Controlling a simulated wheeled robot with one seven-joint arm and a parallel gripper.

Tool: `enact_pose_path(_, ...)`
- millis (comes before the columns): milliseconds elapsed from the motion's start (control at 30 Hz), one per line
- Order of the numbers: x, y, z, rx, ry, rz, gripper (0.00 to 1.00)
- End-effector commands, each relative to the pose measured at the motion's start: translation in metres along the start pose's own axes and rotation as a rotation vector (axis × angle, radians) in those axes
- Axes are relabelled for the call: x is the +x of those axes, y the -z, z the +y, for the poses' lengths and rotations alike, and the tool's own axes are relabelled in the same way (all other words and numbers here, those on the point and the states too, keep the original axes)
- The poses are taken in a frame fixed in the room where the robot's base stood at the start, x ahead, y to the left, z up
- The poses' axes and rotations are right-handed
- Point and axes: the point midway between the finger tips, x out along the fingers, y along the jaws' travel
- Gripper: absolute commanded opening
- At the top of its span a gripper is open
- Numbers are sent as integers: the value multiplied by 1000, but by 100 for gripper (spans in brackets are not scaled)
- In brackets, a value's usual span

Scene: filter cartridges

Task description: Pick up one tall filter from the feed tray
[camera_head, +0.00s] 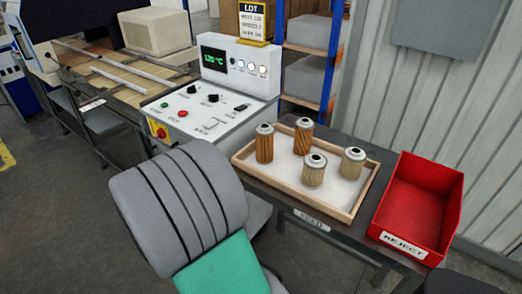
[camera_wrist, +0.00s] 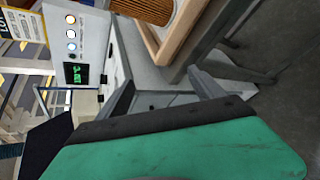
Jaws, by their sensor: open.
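The feed tray (camera_head: 245,165), wooden-rimmed with a pale floor, stands on a dark table in the head view. Two taller orange-brown filters, one at the front left (camera_head: 264,146) and one at the back (camera_head: 303,138), stand upright in it. Two shorter, paler filters (camera_head: 314,172) (camera_head: 353,163) stand to their right. In the wrist view, part of an orange-brown filter (camera_wrist: 186,12) shows at the top edge beside the tray rim (camera_wrist: 160,45). My gripper (camera_wrist: 163,92) is open and empty, apart from the tray and filters. Its fingers do not show in the head view.
A red reject bin (camera_head: 425,205) stands right of the tray. A control box (camera_head: 215,110) with a lit display is left of and behind it. A blue-framed shelf (camera_head: 310,60) stands behind. My arm covers the floor and table front at lower left.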

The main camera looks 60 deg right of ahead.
Motion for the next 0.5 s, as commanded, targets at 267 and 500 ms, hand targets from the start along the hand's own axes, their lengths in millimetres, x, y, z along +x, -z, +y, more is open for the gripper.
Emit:
enact_pose_path(267,63,-99,3,-924,-131,-482,81)
enact_pose_path(500,86,-116,15,-986,-129,-514,81)
